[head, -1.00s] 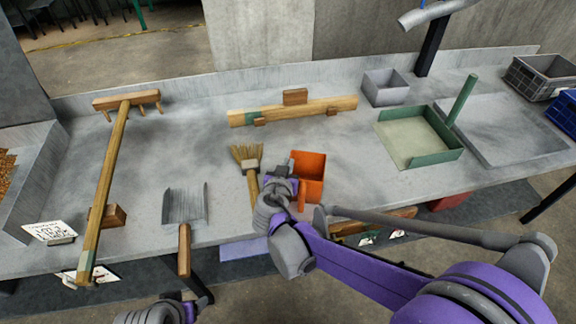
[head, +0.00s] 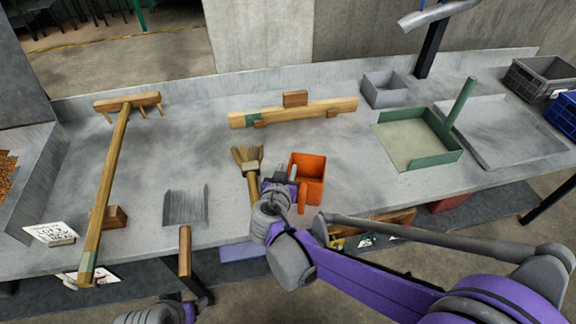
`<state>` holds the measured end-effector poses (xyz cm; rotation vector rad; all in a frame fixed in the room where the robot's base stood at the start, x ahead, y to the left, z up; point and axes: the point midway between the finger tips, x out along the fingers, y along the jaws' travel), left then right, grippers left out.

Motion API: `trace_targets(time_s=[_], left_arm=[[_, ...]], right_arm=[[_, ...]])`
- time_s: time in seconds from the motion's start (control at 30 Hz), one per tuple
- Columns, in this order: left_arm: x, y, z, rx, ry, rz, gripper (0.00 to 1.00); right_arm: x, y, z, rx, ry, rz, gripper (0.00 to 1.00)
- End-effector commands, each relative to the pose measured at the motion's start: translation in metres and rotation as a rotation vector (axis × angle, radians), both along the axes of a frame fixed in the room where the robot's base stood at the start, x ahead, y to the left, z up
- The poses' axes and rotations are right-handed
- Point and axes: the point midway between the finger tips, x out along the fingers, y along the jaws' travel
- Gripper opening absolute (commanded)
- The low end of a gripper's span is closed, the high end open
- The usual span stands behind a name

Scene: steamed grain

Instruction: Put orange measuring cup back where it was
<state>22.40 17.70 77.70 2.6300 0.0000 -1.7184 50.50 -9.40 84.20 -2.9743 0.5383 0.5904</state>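The orange measuring cup (head: 308,176) is a square open box on the grey table, right of the small broom. Its handle hangs down from its front toward the table's front edge. My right gripper (head: 285,187) is at the cup's lower left side, by the handle. My own wrist hides most of its fingers, so I cannot tell whether they are closed on the cup. My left arm shows only at the bottom edge, with its gripper out of clear view.
A small broom (head: 247,160) lies just left of the cup. A grey scoop (head: 185,207), a wooden rake (head: 112,170), a wooden bar (head: 325,110), a grey box (head: 384,90) and a green dustpan (head: 415,142) lie around. Table (head: 350,155) is clear right of the cup.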

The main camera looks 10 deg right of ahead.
Motion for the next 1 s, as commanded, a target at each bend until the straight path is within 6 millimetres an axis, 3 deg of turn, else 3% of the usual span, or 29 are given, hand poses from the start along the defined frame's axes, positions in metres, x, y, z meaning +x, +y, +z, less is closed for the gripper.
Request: trace_targets(time_s=[0.33, 0.5, 0.7, 0.77, 0.87, 1.0], left_arm=[[0.0, 0.0, 0.018, 0.0, -0.006, 0.0, 0.7], [0.0, 0.0, 0.021, 0.0, -0.007, 0.0, 0.7], [0.0, 0.0, 0.021, 0.0, -0.007, 0.0, 0.7], [0.0, 0.0, 0.021, 0.0, -0.007, 0.0, 0.7], [0.0, 0.0, 0.021, 0.0, -0.007, 0.0, 0.7], [0.0, 0.0, 0.021, 0.0, -0.007, 0.0, 0.7]], right_arm=[[-0.064, 0.025, 0.03, 0.0, 0.0, 0.003, 0.33], [-0.08, 0.03, 0.036, 0.0, 0.0, 0.001, 0.33], [-0.085, 0.031, 0.037, 0.0, 0.002, -0.001, 0.33], [-0.087, 0.025, 0.035, -0.004, 0.021, -0.006, 0.33], [-0.1, -0.003, 0.026, -0.025, 0.117, -0.025, 0.33], [-0.148, -0.06, -0.001, -0.037, 0.379, -0.026, 0.33]])
